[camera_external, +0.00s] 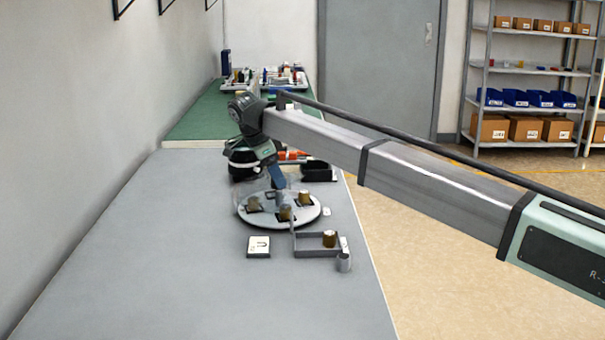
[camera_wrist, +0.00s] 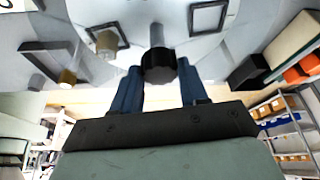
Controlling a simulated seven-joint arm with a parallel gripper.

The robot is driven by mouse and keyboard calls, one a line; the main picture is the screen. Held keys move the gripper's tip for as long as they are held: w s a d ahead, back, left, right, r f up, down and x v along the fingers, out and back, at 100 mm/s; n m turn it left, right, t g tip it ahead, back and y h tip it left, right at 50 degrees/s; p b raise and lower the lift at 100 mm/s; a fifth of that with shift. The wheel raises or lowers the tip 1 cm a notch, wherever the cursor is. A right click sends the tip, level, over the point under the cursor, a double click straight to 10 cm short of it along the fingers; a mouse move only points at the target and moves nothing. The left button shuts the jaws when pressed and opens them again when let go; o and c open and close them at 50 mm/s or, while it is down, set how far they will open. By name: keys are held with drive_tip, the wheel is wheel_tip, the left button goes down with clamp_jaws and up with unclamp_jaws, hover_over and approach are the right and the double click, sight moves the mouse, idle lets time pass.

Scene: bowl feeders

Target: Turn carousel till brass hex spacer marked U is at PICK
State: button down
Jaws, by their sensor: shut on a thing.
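The carousel is a pale round disc (camera_external: 248,219) on the grey bench, with dark square pockets. Brass spacers stand on it, one at the right (camera_external: 304,198) and one at the front (camera_external: 285,214); one shows in the wrist view (camera_wrist: 107,42), beside an empty-looking square pocket (camera_wrist: 208,17). Their letters cannot be read. My gripper (camera_external: 277,184) is over the disc; in the wrist view its blue fingers (camera_wrist: 158,78) are shut on a black knob (camera_wrist: 157,64) on a stem. A card (camera_external: 258,246) with a dark U-like mark lies in front. I cannot make out a PICK label.
A grey open-frame holder (camera_external: 313,253) stands front right of the disc, with another brass piece (camera_external: 329,238) by it. A small grey cylinder (camera_external: 343,263) is near. A black bin (camera_external: 318,172) and orange items (camera_external: 290,155) lie behind. The front bench is clear.

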drive_tip(key=shift+m+g, duration=0.4)
drive_tip(key=shift+m, duration=1)
drive_tip(key=c, duration=0.6)
unclamp_jaws()
drive_tip(key=v, duration=0.7)
drive_tip(key=shift+w+a+r, duration=0.1)
drive_tip(key=shift+a+r, duration=0.05)
drive_tip(key=shift+r, duration=0.05)
